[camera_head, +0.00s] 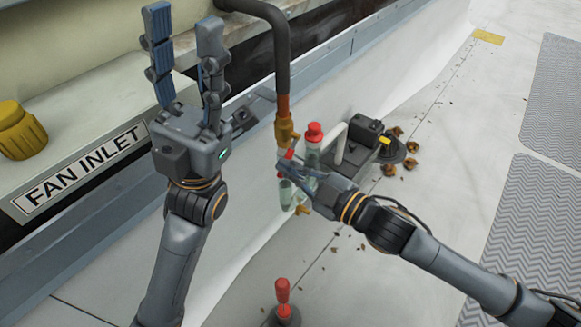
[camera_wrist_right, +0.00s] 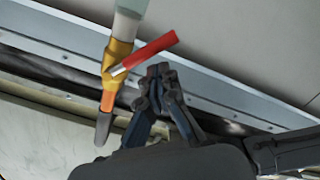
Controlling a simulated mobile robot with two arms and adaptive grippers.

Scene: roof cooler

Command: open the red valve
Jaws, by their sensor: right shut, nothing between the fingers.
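The red valve has a brass body (camera_head: 286,130) on the hanging copper pipe. Its red lever (camera_head: 289,154) is partly hidden by my right gripper in the head view. In the right wrist view the red lever (camera_wrist_right: 148,54) sticks out sideways from the brass body (camera_wrist_right: 117,55), slanting across the pipe line. My right gripper (camera_head: 287,168) is shut and empty, with its fingertips (camera_wrist_right: 158,70) right beside the lever; I cannot tell if they touch. My left gripper (camera_head: 183,18) is open and empty, pointing up, left of the pipe.
A clear bottle with a red cap (camera_head: 314,132) and a black device (camera_head: 365,135) stand behind my right gripper. A red-handled tool (camera_head: 283,290) stands on the roof in front. A yellow knob (camera_head: 20,130) and the FAN INLET label (camera_head: 80,170) are at left. Grey mats lie at right.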

